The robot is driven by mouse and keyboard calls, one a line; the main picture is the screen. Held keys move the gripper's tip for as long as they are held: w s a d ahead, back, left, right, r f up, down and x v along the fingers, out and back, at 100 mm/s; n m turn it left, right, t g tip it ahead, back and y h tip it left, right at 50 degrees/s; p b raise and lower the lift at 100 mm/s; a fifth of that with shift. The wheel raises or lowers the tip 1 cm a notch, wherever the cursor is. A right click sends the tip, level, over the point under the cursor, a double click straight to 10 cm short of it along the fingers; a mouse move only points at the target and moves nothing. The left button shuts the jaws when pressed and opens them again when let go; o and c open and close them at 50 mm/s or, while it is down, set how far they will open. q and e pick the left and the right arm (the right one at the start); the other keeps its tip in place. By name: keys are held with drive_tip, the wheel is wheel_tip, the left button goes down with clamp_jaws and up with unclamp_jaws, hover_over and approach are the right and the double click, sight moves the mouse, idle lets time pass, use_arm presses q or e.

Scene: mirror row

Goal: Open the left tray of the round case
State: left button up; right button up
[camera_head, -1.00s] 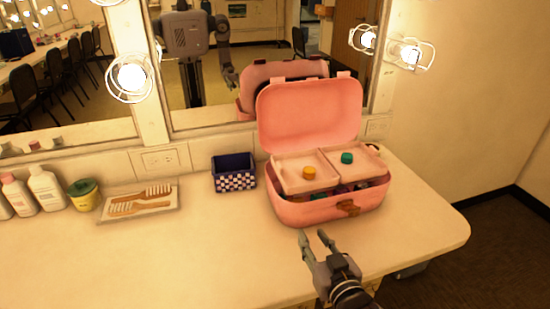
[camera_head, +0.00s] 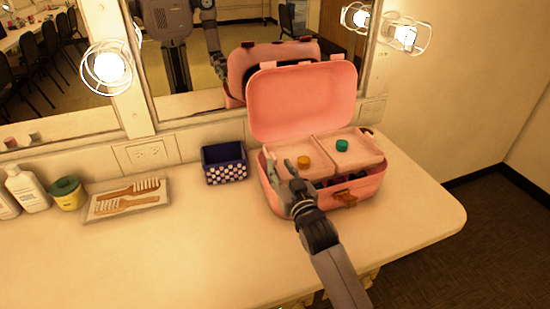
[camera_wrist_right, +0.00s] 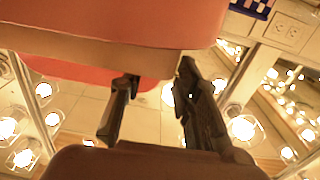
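The round pink case (camera_head: 364,185) stands on the counter with its lid (camera_head: 302,100) raised. Inside are two pale pink trays side by side. The left tray (camera_head: 318,172) bears an orange knob (camera_head: 303,162), and the right tray (camera_head: 365,153) bears a teal knob (camera_head: 342,145). My right gripper (camera_head: 282,162) is over the left part of the case, just left of the orange knob. Its two fingers are apart with nothing between them, also in the right wrist view (camera_wrist_right: 158,80). Whether it touches the tray is unclear. My left gripper is not in view.
A blue checkered box (camera_head: 224,165) stands left of the case. The mirror (camera_head: 225,60) is behind the case. The counter front is clear.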

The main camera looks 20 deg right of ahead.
sight(276, 161)
drive_tip(key=w, duration=0.4)
drive_tip(key=shift+a, duration=0.1)
drive_tip(key=shift+w, duration=0.3)
drive_tip(key=c, duration=0.7)
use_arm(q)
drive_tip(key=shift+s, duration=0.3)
use_arm(e)
clamp_jaws()
